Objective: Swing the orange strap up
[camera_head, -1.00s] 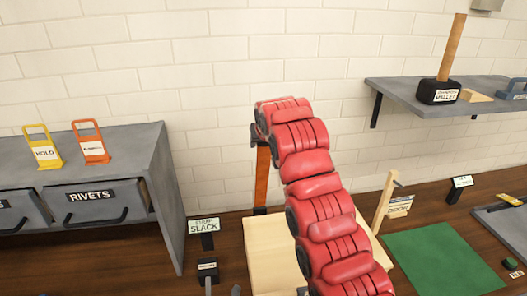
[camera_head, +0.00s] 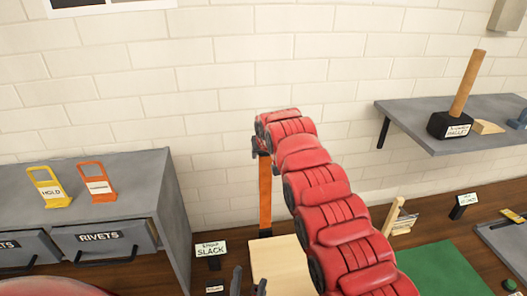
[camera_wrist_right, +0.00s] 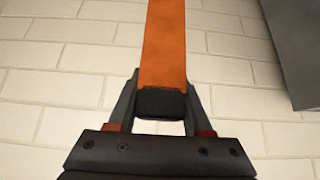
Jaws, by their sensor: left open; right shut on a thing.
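The orange strap (camera_head: 265,196) stands upright in the head view, rising from beside the pale wooden board (camera_head: 283,262) to my right gripper (camera_head: 260,147). In the right wrist view the strap (camera_wrist_right: 164,45) has a dark end piece (camera_wrist_right: 161,102). My right gripper (camera_wrist_right: 161,112) is shut on that end, with one finger on each side. The red right arm covers part of the board. My left gripper (camera_head: 249,284) shows at the bottom edge of the head view, open and apart from the strap. Most of it is out of frame.
A "strap slack" sign (camera_head: 211,249) stands left of the board. A grey drawer cabinet (camera_head: 168,190) bears yellow and orange tags. A mallet (camera_head: 452,124) rests on the wall shelf (camera_head: 412,110). A green mat (camera_head: 450,270) lies at right. The brick wall is behind.

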